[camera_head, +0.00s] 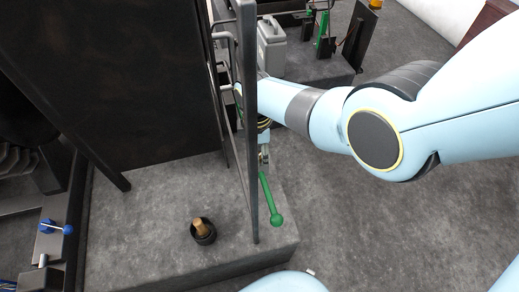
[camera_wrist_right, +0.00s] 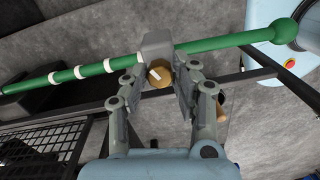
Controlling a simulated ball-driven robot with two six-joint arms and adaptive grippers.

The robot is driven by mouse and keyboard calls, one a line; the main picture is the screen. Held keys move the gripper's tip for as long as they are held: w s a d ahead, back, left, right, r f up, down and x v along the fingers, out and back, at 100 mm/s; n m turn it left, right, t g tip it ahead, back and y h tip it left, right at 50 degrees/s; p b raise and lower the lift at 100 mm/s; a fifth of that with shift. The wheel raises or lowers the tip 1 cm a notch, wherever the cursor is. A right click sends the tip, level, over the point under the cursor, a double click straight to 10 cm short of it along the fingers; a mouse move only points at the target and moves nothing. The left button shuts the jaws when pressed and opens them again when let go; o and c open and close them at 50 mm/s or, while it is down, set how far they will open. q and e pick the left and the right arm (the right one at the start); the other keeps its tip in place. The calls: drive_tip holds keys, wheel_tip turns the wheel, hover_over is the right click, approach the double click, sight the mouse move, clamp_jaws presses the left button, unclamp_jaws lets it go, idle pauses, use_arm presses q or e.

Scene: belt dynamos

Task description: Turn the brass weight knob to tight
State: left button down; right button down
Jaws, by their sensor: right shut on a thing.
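The brass weight knob (camera_wrist_right: 158,76), with a white mark on its face, sits between the fingers of my right gripper (camera_wrist_right: 160,82) in the right wrist view. The gripper is shut on it. A grey block-shaped weight (camera_wrist_right: 157,44) sits just beyond the knob on a green rod (camera_wrist_right: 235,41) with white bands and a ball end. In the head view my right gripper (camera_head: 264,156) is partly hidden behind a dark upright bar, and the green rod (camera_head: 270,200) points down from it. The knob is hidden there. My left gripper is not in view.
A dark upright bar (camera_head: 248,130) stands close beside my right gripper. A large dark panel (camera_head: 115,75) rises to the left. A tan handle in a black cup (camera_head: 203,238) stands on the grey plinth. A blue lever (camera_head: 55,227) is at far left. Open floor lies right.

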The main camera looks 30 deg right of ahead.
drive_tip(key=m, duration=0.5)
drive_tip(key=shift+p, duration=0.35)
drive_tip(key=shift+m, duration=0.4)
drive_tip(key=c, duration=1.1)
unclamp_jaws()
drive_tip(key=shift+o, duration=0.2)
drive_tip(key=shift+r, duration=0.1)
wheel_tip(320, 180, up, 12)
drive_tip(key=shift+w, duration=0.35)
drive_tip(key=shift+a, duration=0.1)
